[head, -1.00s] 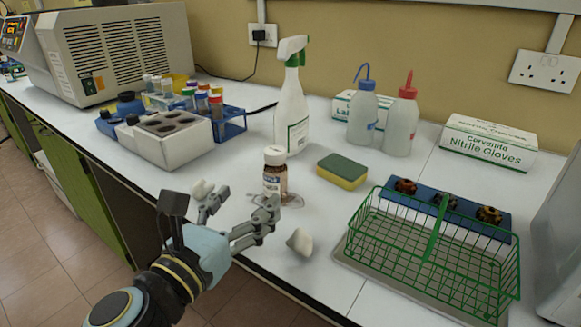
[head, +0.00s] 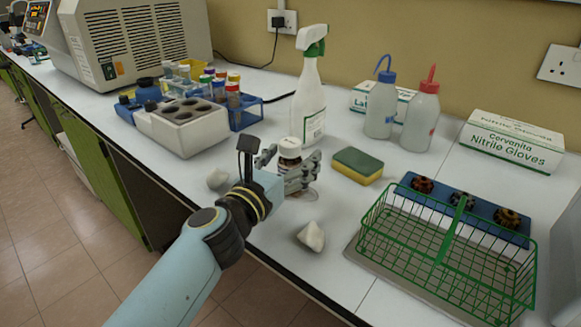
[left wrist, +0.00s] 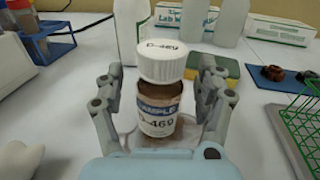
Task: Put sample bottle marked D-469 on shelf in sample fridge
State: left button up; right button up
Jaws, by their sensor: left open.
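The sample bottle (head: 290,151) is brown with a white cap and a white label. In the left wrist view the bottle (left wrist: 158,108) reads D-469 on cap and label. The gripper hides the bottle's lower part in the head view. My right gripper is not in view. No fridge shelf is recognisable.
Crumpled white wads (head: 311,236) lie near the bench's front edge. A yellow-green sponge (head: 357,166) and a green wire basket (head: 450,262) stand to the right. A spray bottle (head: 309,100) stands behind. A white block with round wells (head: 180,127) is at left.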

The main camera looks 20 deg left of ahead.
pick_arm(q)
jog(key=c, duration=1.4)
